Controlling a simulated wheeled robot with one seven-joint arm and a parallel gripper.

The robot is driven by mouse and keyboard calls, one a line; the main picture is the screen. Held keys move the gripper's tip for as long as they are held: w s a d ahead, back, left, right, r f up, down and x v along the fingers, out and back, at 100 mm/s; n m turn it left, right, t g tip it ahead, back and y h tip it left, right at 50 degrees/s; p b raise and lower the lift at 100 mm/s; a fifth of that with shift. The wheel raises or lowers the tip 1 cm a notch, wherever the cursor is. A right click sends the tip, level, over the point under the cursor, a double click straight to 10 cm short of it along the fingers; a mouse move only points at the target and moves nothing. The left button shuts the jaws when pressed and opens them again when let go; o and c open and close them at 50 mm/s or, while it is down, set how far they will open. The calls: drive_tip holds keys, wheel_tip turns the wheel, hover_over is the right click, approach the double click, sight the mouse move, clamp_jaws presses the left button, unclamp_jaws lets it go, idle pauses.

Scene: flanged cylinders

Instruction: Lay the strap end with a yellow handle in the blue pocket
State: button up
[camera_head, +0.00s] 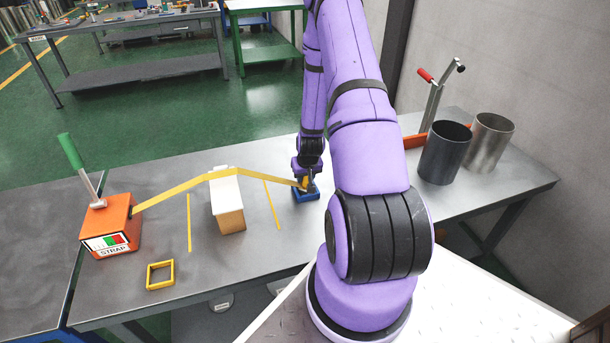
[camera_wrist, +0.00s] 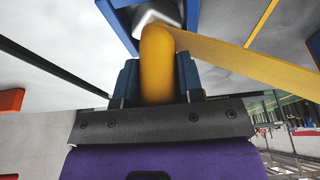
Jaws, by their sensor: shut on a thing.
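My gripper (camera_wrist: 157,88) is shut on the yellow handle (camera_wrist: 157,60) of the strap end, as the wrist view shows. In the head view my gripper (camera_head: 307,183) is low over the blue pocket (camera_head: 306,196). The blue pocket (camera_wrist: 122,18) also shows just beyond the handle in the wrist view. A pale metal piece at the handle's tip is at or in the pocket's mouth; I cannot tell how deep. The yellow strap (camera_head: 265,175) runs from the orange strap box (camera_head: 118,222) over a white-topped block (camera_head: 228,203) to my gripper.
A yellow square frame (camera_head: 160,275) lies in front of the strap box, whose green lever (camera_head: 71,151) stands up. Two yellow lines mark the table on either side of the block. A dark can (camera_head: 445,152) and a steel can (camera_head: 488,143) stand at right.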

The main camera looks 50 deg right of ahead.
drive_tip(key=shift+f, duration=0.1)
drive_tip(key=o, duration=1.2)
drive_tip(key=v, duration=1.1)
drive_tip(key=shift+f, duration=0.1)
